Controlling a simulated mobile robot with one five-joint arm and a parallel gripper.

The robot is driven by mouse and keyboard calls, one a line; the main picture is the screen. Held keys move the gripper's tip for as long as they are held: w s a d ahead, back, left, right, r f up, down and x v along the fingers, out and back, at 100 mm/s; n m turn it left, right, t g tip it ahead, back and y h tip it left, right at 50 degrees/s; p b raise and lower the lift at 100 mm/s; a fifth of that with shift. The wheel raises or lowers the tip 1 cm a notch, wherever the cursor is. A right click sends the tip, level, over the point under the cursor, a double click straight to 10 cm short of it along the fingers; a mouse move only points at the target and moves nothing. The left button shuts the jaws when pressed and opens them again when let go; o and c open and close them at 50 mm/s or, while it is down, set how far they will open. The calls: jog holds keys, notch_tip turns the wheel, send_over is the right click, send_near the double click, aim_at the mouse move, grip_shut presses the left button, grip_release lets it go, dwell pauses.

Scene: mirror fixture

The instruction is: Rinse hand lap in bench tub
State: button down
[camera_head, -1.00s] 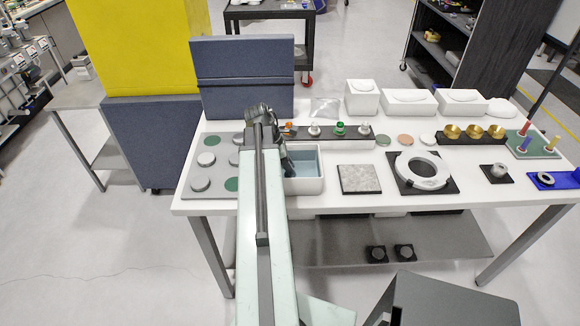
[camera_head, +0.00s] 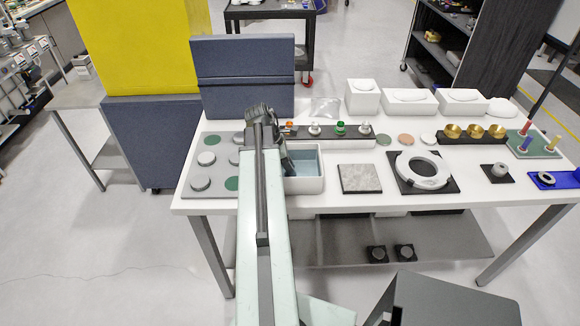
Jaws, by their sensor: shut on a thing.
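The bench tub (camera_head: 307,186) is a white rectangular basin with grey-blue water inside, near the front left of the white bench. My arm reaches over the bench at the tub's left end. I cannot tell whether the gripped thing touches the water.
A grey tray (camera_head: 218,160) with several round discs lies left of the tub. A stone plate (camera_head: 360,179) and a ring on a black base (camera_head: 424,170) lie to the right. A blue panel (camera_head: 243,85) rises behind.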

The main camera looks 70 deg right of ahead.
dwell(0.3)
notch_tip(320, 180, up, 7)
jog(key=p, duration=0.7)
